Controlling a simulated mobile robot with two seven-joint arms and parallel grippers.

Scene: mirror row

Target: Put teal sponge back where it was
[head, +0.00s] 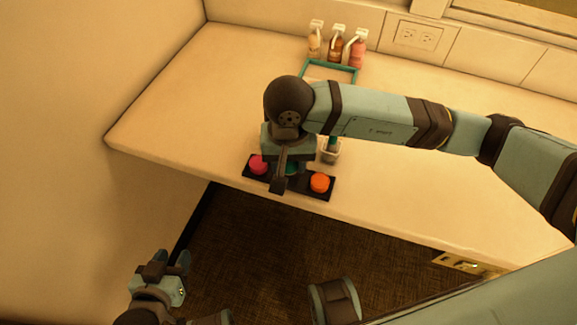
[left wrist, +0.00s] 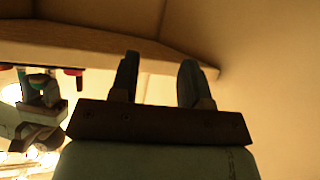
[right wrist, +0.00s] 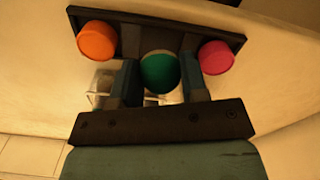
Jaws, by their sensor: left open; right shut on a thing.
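The teal sponge (right wrist: 159,72) is round and sits between the fingers of my right gripper (right wrist: 158,85), which is shut on it. In the head view the right gripper (head: 289,172) is over the middle of a black tray (head: 318,192), and only a sliver of the sponge (head: 292,168) shows. The tray holds a pink round sponge (head: 258,164) on its left and an orange one (head: 320,183) on its right. Whether the teal sponge touches the tray is hard to tell. My left gripper (left wrist: 157,80) is open and empty, low in front of the counter; it also shows in the head view (head: 172,262).
A clear cup (head: 330,152) with a green-handled item stands just behind the tray. Three pump bottles (head: 337,45) stand at the wall behind a teal frame (head: 332,70). The counter's left part (head: 200,100) is clear. The tray lies near the front edge.

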